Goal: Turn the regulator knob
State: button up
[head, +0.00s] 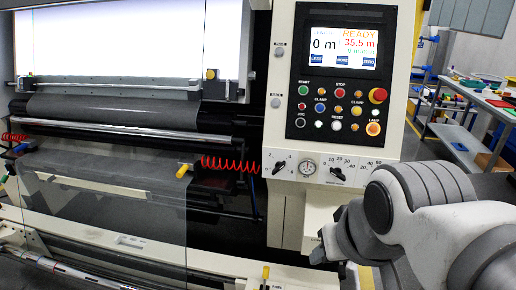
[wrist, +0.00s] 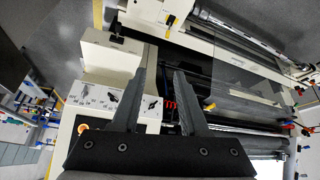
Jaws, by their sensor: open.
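The left knob (head: 280,167) and the right knob (head: 338,173) both have printed scales; I cannot tell which is the regulator knob. My gripper (head: 322,250) is below and in front of this strip, apart from it. In the wrist view my gripper (wrist: 160,71) is open with nothing between its fingers. There the strip appears upside down, with one knob (wrist: 153,104) seen through the finger gap and the other (wrist: 112,97) left of the left finger. The gauge is hidden there.
The control panel (head: 340,62) above has a lit screen and several coloured buttons. A red coiled hose (head: 230,164) and rollers (head: 120,133) lie left of the knobs. A yellow-handled lever (head: 265,272) stands low. A bench (head: 470,150) is at the right.

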jog(key=o, duration=0.4)
jog(key=shift+w+a+r, duration=0.1)
jog(key=shift+w+a, duration=0.05)
jog(key=shift+w, duration=0.05)
jog(key=o, duration=0.5)
jog(key=w, duration=0.1)
jog(key=w+a+m, duration=0.1)
jog(key=w+y, duration=0.1)
jog(key=shift+w+a+r+t, duration=0.15)
jog(key=shift+a+r+t, duration=0.15)
jog(key=shift+a+r, duration=0.1)
jog(key=shift+c, duration=0.2)
jog(key=shift+o, duration=0.2)
jog(key=w+a+r+m+t+y, duration=0.1)
jog(key=w+a+m, duration=0.3)
jog(key=w, duration=0.4)
jog(key=shift+r+y+p, duration=0.2)
jog(key=shift+y+p, duration=0.1)
jog(key=shift+p, duration=0.15)
jog(key=w+a+m+t+p, duration=0.1)
jog(key=w+a+m+t, duration=0.25)
jog(key=w+m, duration=0.7)
jog(key=m+t+h+p, duration=0.2)
jog(key=m+h, duration=0.9)
jog(key=m, duration=0.6)
send_near(277, 169)
jog(key=p+x, duration=0.2)
jog(key=x, duration=0.7)
jog(key=shift+w+d, duration=0.1)
jog(key=shift+w, duration=0.05)
